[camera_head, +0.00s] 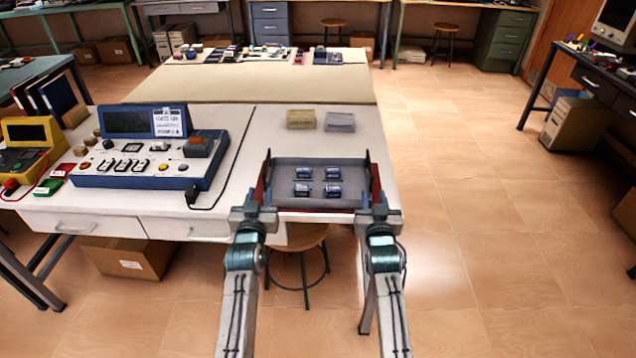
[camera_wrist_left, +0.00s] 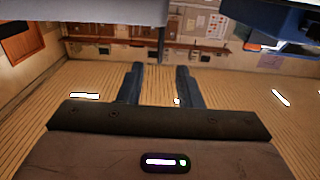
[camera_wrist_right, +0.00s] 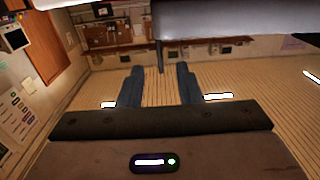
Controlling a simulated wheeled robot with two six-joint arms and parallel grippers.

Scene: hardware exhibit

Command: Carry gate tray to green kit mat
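The gate tray (camera_head: 320,163) is a shallow grey tray holding several small blue cylinders, at the near right end of the white workbench in the head view. Red parts show at its sides. My left gripper (camera_head: 263,188) is at its left side and my right gripper (camera_head: 376,188) at its right side. Both wrist views show the fingers of the left gripper (camera_wrist_left: 159,82) and the right gripper (camera_wrist_right: 160,84) apart, with no clear grip on the tray. I cannot tell whether the tray touches the bench. I cannot make out a green kit mat.
A blue control console (camera_head: 150,168) stands left of the tray, with a cable and a yellow device (camera_head: 28,142) beyond. A beige block (camera_head: 300,119) and a grey block (camera_head: 340,122) lie behind the tray. A stool (camera_head: 303,240) stands below the bench. Open floor (camera_head: 480,200) lies to the right.

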